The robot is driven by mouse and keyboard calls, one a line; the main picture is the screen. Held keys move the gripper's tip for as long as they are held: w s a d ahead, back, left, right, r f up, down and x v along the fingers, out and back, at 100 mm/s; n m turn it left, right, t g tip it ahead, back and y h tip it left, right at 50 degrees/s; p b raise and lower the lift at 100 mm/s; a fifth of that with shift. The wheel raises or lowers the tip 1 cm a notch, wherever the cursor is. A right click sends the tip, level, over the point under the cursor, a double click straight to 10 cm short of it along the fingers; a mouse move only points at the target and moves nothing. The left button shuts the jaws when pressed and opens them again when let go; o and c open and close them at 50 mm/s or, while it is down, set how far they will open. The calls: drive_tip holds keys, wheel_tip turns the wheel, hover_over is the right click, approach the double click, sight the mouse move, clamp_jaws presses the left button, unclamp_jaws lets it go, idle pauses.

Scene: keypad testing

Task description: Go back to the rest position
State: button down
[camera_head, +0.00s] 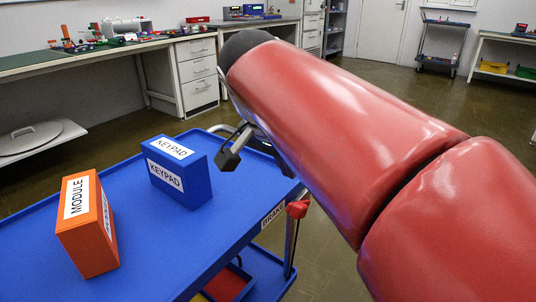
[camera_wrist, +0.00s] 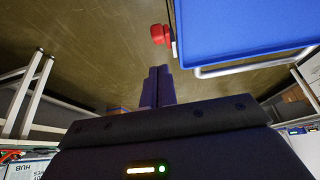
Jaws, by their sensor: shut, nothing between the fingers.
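My gripper (camera_head: 232,150) hangs over the right edge of the blue cart, just right of a blue box labelled KEYPAD (camera_head: 180,172). My red arm hides part of the gripper. In the wrist view my gripper's fingers (camera_wrist: 157,80) lie side by side, shut and empty, pointing toward the bare floor. In that view the cart's blue top (camera_wrist: 250,25) is at the upper right, apart from the fingers.
An orange box labelled MODULE (camera_head: 86,225) stands on the cart's blue top (camera_head: 150,255), left of the blue box. A red brake knob (camera_head: 298,209) sits at the cart's right edge and shows in the wrist view (camera_wrist: 158,34). Workbenches (camera_head: 100,60) line the back.

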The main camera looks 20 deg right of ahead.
drive_tip(key=shift+s+a+r, duration=0.1)
drive_tip(key=shift+s+r, duration=0.05)
drive_tip(key=s+f+n+t+y+p, duration=0.2)
drive_tip(key=s+f+n+y+p, duration=0.2)
drive_tip(key=s+f+n, duration=0.5)
drive_tip(key=shift+s+a+n+p, duration=0.2)
drive_tip(key=shift+s+n+p, duration=0.4)
drive_tip(key=shift+p, duration=0.55)
